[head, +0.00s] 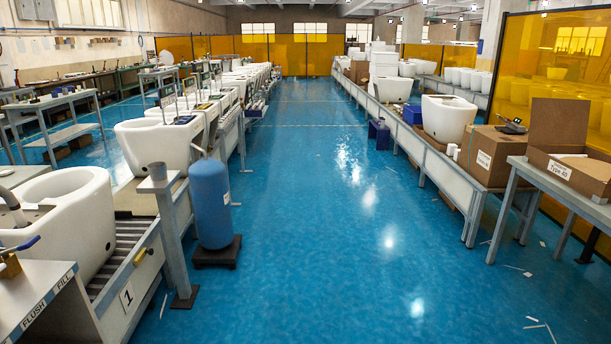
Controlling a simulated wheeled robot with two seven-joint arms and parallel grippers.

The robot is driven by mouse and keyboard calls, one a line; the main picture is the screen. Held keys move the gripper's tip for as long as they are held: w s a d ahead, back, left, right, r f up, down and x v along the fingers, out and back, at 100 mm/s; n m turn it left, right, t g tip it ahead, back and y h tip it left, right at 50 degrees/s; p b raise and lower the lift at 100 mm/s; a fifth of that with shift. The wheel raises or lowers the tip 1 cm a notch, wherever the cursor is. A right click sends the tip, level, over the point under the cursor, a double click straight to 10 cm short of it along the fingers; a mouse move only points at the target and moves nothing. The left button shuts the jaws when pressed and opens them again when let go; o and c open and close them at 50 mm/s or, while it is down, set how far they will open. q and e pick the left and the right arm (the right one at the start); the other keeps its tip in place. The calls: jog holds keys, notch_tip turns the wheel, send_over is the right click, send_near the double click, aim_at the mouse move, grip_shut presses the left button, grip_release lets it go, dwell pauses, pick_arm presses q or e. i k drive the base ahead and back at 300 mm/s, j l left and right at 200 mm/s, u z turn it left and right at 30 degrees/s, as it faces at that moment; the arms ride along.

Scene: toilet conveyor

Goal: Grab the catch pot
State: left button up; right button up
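The post rises from a dark foot on the floor, beside the roller conveyor (125,245). A blue cylindrical tank (210,205) stands just to the right of the post on a dark base. Neither of my grippers is in view.
White toilet bowls (75,205) sit along the left conveyor. A bench marked FLUSH and FILL (35,300) stands at the near left. A right-hand line carries bowls and cardboard boxes (490,155). The blue floor aisle (320,220) between is mostly clear, with scraps at right.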

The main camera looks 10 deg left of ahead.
aim_at(158, 171)
jog(key=i+u, duration=0.15)
jog(key=i, duration=0.55)
jog(key=i+l+u, duration=0.2)
jog(key=i, duration=0.5)
jog(key=i+j+u, duration=0.2)
jog(key=i+u, duration=0.15)
jog(key=i, duration=0.35)
jog(key=i+u, duration=0.4)
jog(key=i, duration=0.35)
jog(key=i+j+z, duration=0.1)
jog(key=i+j, duration=0.6)
jog(key=i, duration=0.15)
